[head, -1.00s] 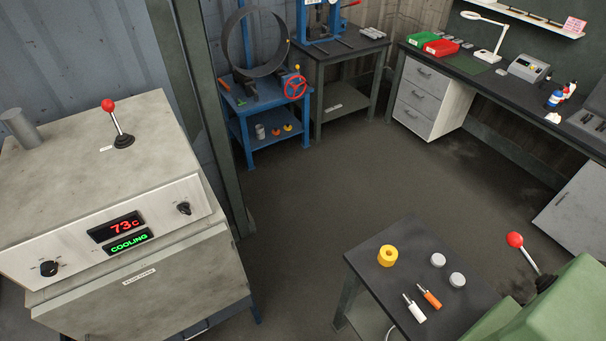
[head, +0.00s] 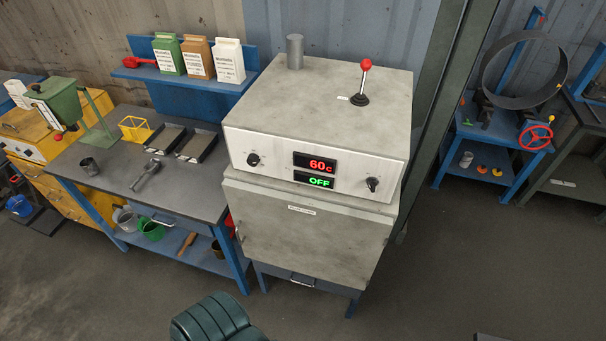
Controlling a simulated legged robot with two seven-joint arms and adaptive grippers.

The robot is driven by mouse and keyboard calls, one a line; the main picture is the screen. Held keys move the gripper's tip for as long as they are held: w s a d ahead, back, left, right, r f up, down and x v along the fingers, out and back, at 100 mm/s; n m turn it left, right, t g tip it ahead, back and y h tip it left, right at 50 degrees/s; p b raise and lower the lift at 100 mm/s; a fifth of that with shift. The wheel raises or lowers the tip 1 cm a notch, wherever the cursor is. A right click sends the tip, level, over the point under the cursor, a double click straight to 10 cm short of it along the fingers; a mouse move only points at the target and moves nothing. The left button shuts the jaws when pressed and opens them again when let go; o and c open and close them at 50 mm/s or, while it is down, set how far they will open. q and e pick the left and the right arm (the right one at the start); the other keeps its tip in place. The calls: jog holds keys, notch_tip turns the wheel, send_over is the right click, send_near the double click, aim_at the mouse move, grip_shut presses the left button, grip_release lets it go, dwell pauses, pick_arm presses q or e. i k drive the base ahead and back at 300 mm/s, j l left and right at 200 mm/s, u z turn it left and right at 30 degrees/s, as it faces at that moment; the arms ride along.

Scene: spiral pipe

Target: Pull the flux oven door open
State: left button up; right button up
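The flux oven (head: 315,110) is a grey, worn metal box on a dark blue stand, near the middle of the head view. Its front door (head: 305,240) is a grey panel with a small white label, and it looks shut. A small handle-like bar (head: 302,281) shows just below the door's lower edge. The upper display (head: 316,163) reads 60c in red and the lower display (head: 314,181) reads OFF in green. A red-knobbed lever (head: 364,80) stands on the oven top. Neither of my grippers is in view.
A workbench (head: 100,190) with trays and a scoop stands left of the oven. A blue table (head: 470,140) with a large ring stands at the right. Floor (head: 420,270) is clear right of the oven. A dark green ribbed shape of unclear identity is at the bottom edge.

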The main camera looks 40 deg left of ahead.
aim_at(332, 242)
jog(key=u, duration=1.4)
